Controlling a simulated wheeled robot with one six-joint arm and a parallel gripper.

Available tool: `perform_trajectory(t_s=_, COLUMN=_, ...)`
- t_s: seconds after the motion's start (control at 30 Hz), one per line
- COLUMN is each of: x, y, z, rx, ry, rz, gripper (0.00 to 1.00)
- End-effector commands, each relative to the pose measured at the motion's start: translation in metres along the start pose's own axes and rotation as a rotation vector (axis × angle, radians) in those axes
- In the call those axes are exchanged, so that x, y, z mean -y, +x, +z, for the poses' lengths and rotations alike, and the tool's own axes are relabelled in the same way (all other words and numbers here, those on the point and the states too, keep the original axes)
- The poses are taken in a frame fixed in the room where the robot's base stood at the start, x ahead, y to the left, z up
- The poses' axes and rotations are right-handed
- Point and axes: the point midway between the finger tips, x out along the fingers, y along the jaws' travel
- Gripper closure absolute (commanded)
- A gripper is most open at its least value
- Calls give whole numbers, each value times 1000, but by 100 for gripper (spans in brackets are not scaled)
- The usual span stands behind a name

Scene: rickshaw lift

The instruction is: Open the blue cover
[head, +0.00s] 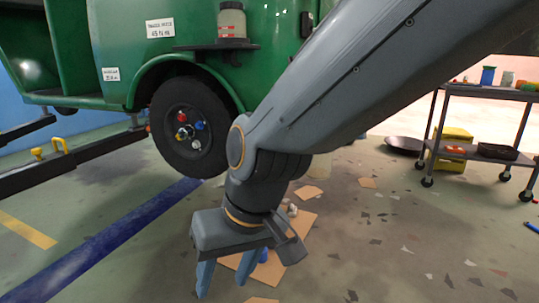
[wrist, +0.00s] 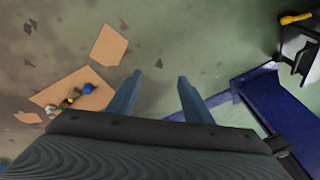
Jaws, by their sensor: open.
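My gripper (head: 224,280) points down over the floor, its two blue-grey fingers apart with nothing between them. The fingers also show in the wrist view (wrist: 158,80). No blue part is clearly marked as the cover. A small blue cap (head: 198,144) sits on the hub of the black wheel (head: 175,110), among red, yellow and white ones, above and left of my gripper. Another small blue item (wrist: 88,88) lies on cardboard in the wrist view, left of my fingers. My gripper touches neither.
The green rickshaw (head: 110,60) stands on the left, with a jar (head: 231,20) on its shelf. Dark lift arms (head: 80,165) reach in from the left. Cardboard (head: 295,250) and scraps lie on the floor. A wheeled cart (head: 475,155) stands at right, with open floor before it.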

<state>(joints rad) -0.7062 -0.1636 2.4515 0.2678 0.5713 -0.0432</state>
Motion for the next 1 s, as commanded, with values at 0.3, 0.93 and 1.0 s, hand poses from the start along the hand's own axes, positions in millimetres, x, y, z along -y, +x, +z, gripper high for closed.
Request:
perform_trajectory(t_s=0.3, x=1, y=23, z=-219, rx=-458, ry=132, rz=20, gripper=54)
perform_trajectory(t_s=0.93, x=-164, y=55, z=-396, rx=-1180, ry=406, rz=659, gripper=54)
perform_trajectory(t_s=1.0, x=-178, y=57, z=-391, rx=-1218, ry=422, rz=740, gripper=54)
